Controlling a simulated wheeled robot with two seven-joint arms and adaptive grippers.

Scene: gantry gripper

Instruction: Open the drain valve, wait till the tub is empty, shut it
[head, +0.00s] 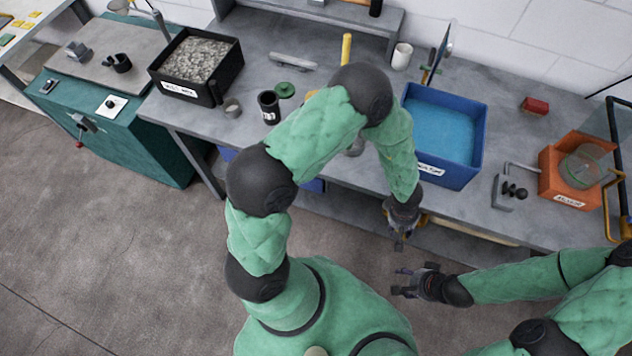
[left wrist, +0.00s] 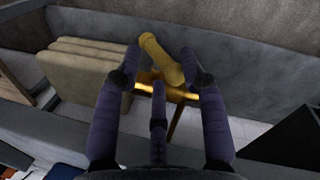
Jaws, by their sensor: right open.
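The blue tub (head: 462,177) stands on the bench and has blue water (head: 440,132) in it. The drain valve's yellow lever (left wrist: 160,60) shows in the left wrist view, slanting above a brass-coloured part (left wrist: 166,91). My left gripper (head: 400,238) is below the bench's front edge, under the tub. In the left wrist view its fingers (left wrist: 163,78) are apart, with the lever between and beyond their tips; I see no finger closed on it. My right gripper (head: 403,282) is open and empty, in front of the bench and below my left one.
A black tray of gravel (head: 212,92), a black cup (head: 268,106) and a white mug (head: 402,55) stand on the bench (head: 320,85). An orange container (head: 566,187) and a red block (head: 535,105) are at the right. The floor at left is clear.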

